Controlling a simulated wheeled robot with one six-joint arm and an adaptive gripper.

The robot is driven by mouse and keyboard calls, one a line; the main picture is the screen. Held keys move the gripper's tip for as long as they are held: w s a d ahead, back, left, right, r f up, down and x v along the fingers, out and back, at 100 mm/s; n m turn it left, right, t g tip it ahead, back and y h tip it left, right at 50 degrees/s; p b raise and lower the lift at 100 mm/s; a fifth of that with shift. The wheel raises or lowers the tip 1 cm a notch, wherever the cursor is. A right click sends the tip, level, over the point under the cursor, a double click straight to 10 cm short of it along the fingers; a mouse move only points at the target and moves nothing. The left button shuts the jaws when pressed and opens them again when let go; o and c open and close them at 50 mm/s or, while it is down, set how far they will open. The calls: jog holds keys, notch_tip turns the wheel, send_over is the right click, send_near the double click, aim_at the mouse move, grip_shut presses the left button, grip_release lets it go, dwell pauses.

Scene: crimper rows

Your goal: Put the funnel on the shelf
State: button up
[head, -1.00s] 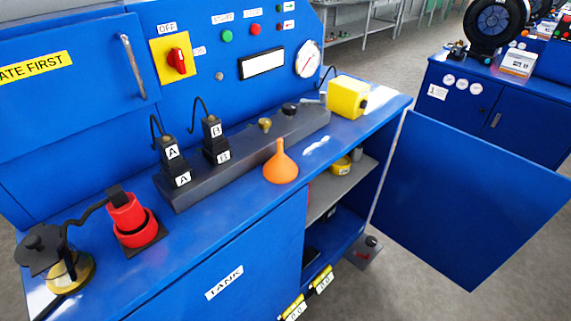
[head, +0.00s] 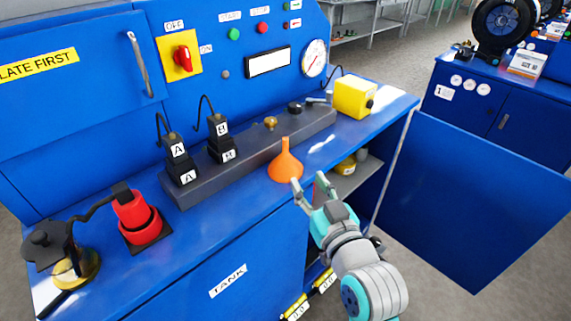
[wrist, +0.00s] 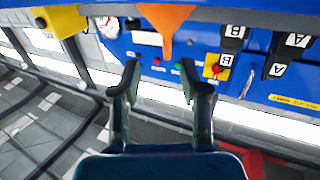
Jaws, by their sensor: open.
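The orange funnel (head: 286,166) stands on the blue bench top with its wide end down and its spout up. It also shows in the wrist view (wrist: 166,24), at the top middle, beyond the fingertips. My gripper (head: 309,188) is open and empty, just in front of and to the right of the funnel, apart from it as far as I can see. In the wrist view its two fingers (wrist: 159,72) stand apart with nothing between them. The shelf (head: 352,180) is inside the open cabinet below the bench top, right of the funnel, partly hidden by my arm.
The open cabinet door (head: 470,200) stands out to the right. A yellow box (head: 353,98) sits at the bench's right end, and yellow items (head: 345,166) are on the shelf. Behind the funnel is a grey manifold (head: 250,148) with connectors A and B.

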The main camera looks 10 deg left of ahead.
aim_at(287, 149)
jog(key=x, duration=0.4)
jog(key=r+x, duration=0.1)
jog(key=x, duration=0.2)
jog(key=a+x, duration=0.1)
jog(key=x, duration=0.3)
jog(key=shift+a+r, duration=0.15)
jog(key=shift+r, duration=0.2)
grip_shut()
